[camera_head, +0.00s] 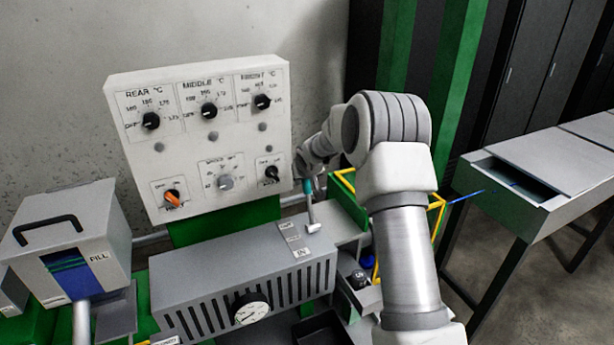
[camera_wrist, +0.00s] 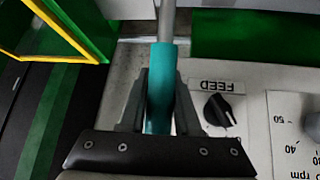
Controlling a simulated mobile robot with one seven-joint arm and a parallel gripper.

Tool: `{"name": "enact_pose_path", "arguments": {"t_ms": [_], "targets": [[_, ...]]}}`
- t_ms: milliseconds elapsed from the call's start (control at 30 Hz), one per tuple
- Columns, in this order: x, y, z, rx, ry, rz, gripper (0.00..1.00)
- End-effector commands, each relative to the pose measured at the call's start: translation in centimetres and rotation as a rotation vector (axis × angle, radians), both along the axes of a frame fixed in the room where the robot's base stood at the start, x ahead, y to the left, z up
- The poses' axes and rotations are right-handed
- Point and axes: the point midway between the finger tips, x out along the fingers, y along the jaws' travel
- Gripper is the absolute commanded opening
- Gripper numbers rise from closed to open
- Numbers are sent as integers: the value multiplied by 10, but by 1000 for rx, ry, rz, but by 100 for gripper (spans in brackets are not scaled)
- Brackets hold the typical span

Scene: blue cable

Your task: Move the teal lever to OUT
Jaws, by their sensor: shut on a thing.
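The teal lever (camera_head: 308,187) stands on the grey machine top, with a teal grip above a pale metal shaft. It stands beside the upper end of a label plate (camera_head: 293,239) whose lower end reads IN; the other lettering is too small to read surely. In the wrist view, the teal grip (camera_wrist: 161,75) lies between the two fingers of my gripper (camera_wrist: 160,95), which is shut on it. My gripper is mostly hidden behind my arm in the head view.
A control panel (camera_head: 200,135) with several knobs rises behind the lever; its FEED knob (camera_wrist: 219,110) is close to my gripper. A yellow frame (camera_head: 437,205) is at right. A FILL box (camera_head: 75,245) stands at left, and a grey table (camera_head: 545,180) at far right.

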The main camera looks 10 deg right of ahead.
Motion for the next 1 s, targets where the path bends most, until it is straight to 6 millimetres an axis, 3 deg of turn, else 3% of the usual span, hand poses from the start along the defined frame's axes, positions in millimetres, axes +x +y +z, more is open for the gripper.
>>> {"name": "enact_pose_path", "arguments": {"t_ms": [333,367,533,1000], "targets": [[1,1,0,-1,-1,2,0],[1,1,0,-1,-1,2,33],[1,1,0,-1,-1,2,61],[-6,1,10,-1,-2,1,61]]}}
